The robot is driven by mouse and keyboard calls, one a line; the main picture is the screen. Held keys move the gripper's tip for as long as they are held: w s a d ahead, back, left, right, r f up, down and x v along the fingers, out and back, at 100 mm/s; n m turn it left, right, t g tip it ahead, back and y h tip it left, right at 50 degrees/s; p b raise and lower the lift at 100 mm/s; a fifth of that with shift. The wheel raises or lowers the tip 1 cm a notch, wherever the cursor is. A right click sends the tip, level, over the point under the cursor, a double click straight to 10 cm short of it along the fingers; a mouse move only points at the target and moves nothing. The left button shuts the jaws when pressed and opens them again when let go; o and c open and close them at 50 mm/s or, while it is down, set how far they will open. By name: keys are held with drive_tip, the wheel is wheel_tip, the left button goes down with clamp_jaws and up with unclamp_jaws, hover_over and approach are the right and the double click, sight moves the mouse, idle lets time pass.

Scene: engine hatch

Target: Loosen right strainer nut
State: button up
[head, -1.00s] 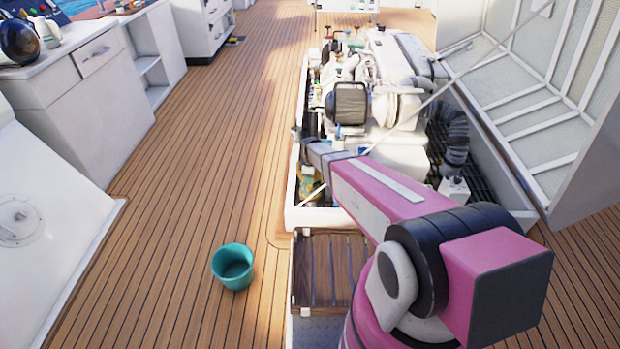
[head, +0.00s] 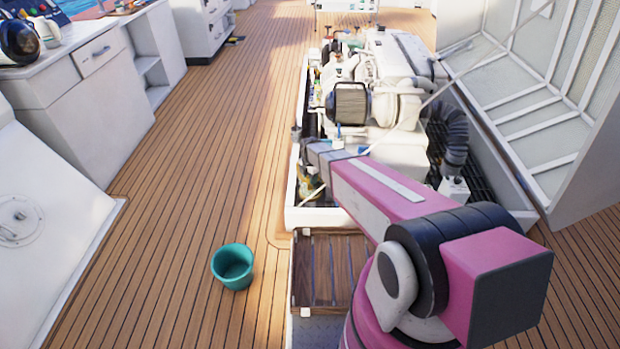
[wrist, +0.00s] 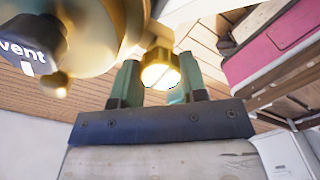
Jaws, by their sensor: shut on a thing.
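The nut (wrist: 161,72) is a yellow brass-coloured piece in the upper middle of the wrist view. My gripper (wrist: 160,84) has its two green fingers on either side of this nut and is shut on it. A large rounded brass-coloured body (wrist: 108,30) fills the upper left, close to the left finger. I cannot tell how the nut joins it. In the head view my arm reaches into the front left corner of the engine hatch, and the gripper and nut cannot be made out there.
A dark cap marked "vent" (wrist: 30,42) sits left of the fingers. The white engine (head: 395,100) fills the hatch, with the raised hatch lid (head: 540,100) to the right. A teal bucket (head: 232,266) stands on the deck, which is clear to the left.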

drive_tip(key=shift+n, duration=0.5)
drive_tip(key=o, duration=0.7)
drive_tip(key=shift+c, duration=0.2)
wheel_tip(320, 180, up, 11)
drive_tip(key=shift+f, duration=0.1)
idle(0.4)
drive_tip(key=s+d+r+m, duration=0.5)
drive_tip(key=s+d+m, duration=0.4)
drive_tip(key=m, duration=0.4)
drive_tip(key=s+d+r+m, duration=0.6)
drive_tip(key=s+d+m, duration=0.4)
drive_tip(key=m, duration=0.3)
drive_tip(key=shift+m, duration=0.4)
